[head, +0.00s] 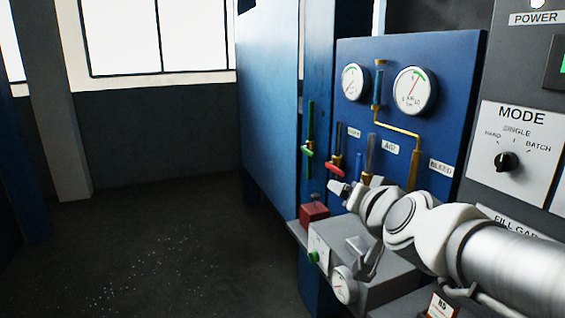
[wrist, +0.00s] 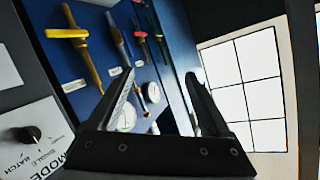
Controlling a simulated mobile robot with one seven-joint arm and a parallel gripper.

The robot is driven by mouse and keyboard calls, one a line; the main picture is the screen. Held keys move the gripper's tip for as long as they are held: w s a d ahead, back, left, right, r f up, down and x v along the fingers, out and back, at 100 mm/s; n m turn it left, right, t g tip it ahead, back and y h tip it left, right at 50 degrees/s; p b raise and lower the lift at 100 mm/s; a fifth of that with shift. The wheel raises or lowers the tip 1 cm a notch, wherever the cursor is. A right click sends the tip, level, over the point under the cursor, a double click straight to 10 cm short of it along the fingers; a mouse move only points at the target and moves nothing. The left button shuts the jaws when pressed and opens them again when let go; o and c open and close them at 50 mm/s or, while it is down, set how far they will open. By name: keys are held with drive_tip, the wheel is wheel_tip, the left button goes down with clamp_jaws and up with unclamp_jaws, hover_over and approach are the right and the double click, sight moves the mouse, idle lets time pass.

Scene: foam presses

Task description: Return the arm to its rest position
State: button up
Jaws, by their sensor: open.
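My gripper (wrist: 160,82) shows in the wrist view with its two dark fingers spread apart and nothing between them. In the head view my white arm (head: 408,220) reaches in from the right, in front of the lower part of the blue valve panel (head: 455,90). Its far end is small there, and the fingers are hard to make out.
The panel carries two round gauges (head: 415,91), green (head: 308,152) and red (head: 335,165) levers, and a yellow handle (wrist: 68,33). A grey MODE panel (head: 520,150) stands right. A grey box with a red block (head: 314,213) sits below. Floor at left is open.

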drive_tip(key=s+f+n+g, duration=0.2)
drive_tip(key=s+f+g, duration=0.2)
drive_tip(key=s, duration=0.5)
drive_tip(key=s+d+f+n+g, duration=0.1)
drive_tip(key=s+f+n+g, duration=0.1)
drive_tip(key=s+f+g, duration=0.2)
drive_tip(key=s+f, duration=0.3)
drive_tip(key=s, duration=0.3)
drive_tip(key=shift+s+d+f+n+g+h, duration=0.2)
drive_tip(key=shift+f+n+g+h, duration=0.1)
drive_tip(key=shift+f+g+h, duration=0.1)
